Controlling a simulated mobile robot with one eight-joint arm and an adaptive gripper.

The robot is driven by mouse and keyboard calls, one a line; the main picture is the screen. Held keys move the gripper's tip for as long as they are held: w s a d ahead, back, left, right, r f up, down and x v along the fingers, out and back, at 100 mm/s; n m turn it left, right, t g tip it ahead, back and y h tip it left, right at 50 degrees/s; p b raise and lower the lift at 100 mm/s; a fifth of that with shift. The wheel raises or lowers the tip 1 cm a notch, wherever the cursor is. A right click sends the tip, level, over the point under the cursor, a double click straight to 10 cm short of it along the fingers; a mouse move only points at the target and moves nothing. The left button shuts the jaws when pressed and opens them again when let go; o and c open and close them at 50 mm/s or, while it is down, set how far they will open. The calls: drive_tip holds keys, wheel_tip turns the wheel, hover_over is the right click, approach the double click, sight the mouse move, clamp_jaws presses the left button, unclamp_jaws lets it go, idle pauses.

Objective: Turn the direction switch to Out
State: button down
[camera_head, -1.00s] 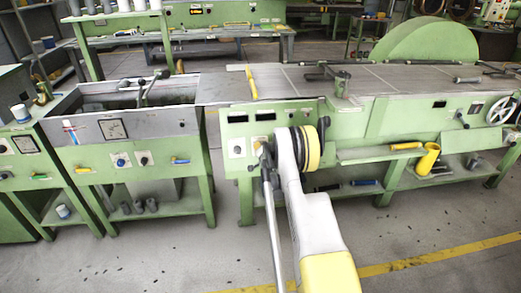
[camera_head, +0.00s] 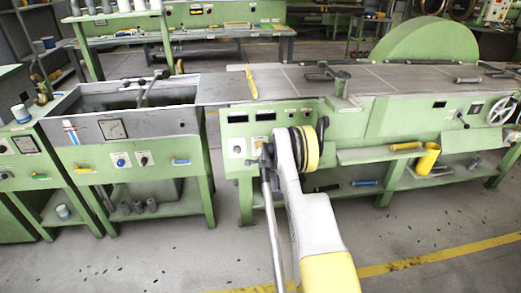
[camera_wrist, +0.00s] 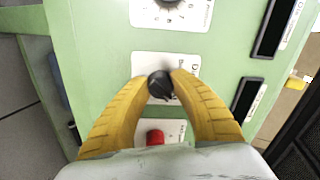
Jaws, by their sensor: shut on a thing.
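The direction switch is a black round knob (camera_wrist: 161,86) on a white label plate (camera_wrist: 147,65) in the wrist view. My gripper (camera_wrist: 160,82) has its two yellow fingers closed around the knob, one on each side. Most of the label's text is hidden by the fingers, so I cannot read the switch's position. In the head view my arm reaches the left end of the green machine's panel (camera_head: 290,113), and the arm and gripper hide part of the panel there.
A red button (camera_wrist: 155,137) is near the knob, and another dial (camera_wrist: 172,3) sits beyond it on the same panel. Two dark displays (camera_wrist: 273,28) are to the right. A green bench with an open tank (camera_head: 122,95) stands left of the machine.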

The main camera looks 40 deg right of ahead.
drive_tip(key=c, duration=1.4)
unclamp_jaws()
drive_tip(key=shift+f, duration=0.1)
drive_tip(key=shift+o, duration=0.2)
drive_tip(key=v, duration=1.2)
drive_tip(key=shift+a, duration=0.1)
